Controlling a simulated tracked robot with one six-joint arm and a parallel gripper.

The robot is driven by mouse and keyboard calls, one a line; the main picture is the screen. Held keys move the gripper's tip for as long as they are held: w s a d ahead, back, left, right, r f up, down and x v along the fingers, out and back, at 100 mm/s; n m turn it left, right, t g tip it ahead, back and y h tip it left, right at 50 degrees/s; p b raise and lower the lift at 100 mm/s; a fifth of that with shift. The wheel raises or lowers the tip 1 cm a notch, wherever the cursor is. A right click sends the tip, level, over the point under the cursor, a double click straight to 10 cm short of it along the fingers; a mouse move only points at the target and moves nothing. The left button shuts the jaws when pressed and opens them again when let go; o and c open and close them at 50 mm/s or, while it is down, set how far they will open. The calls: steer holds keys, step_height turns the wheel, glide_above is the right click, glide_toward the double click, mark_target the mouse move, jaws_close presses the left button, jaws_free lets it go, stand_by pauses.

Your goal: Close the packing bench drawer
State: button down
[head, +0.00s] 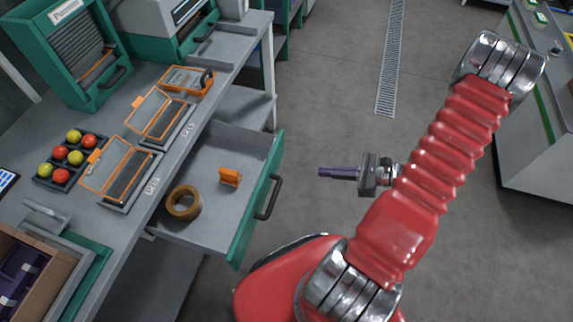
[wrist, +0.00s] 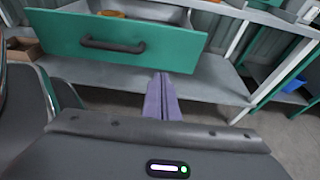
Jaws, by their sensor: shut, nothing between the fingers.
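The packing bench drawer (head: 213,200) is pulled out from under the bench top, with a green front panel (head: 245,225) and a dark bar handle (head: 268,197). A roll of brown tape and a small orange item lie inside it. In the wrist view the drawer front (wrist: 60,32) spans the upper part, its dark handle (wrist: 112,46) left of the fingers. My gripper (head: 322,172), with purple fingers, is shut and empty. It is right of the drawer front in the head view, apart from the handle. In the wrist view the fingertips (wrist: 162,76) appear just below the panel's lower edge.
The bench top (head: 130,215) holds a tray of red and yellow tomatoes (head: 70,158), orange-framed clear-lidded boxes (head: 115,165) and a cardboard box (head: 40,270). A lower shelf (wrist: 205,85) lies under the drawer. The floor (head: 325,95) right of the drawer is clear.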

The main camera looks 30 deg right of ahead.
steer(key=shift+w+r, duration=0.15)
steer(key=shift+r, duration=0.05)
glide_toward(275, 164)
step_height(275, 164, down, 3)
steer(key=w+a, duration=0.3)
steer(key=shift+w+a+r, duration=0.15)
steer(key=shift+w+a, duration=0.35)
steer(key=shift+w, duration=0.1)
steer(key=shift+w+a, duration=0.1)
stand_by(0.6)
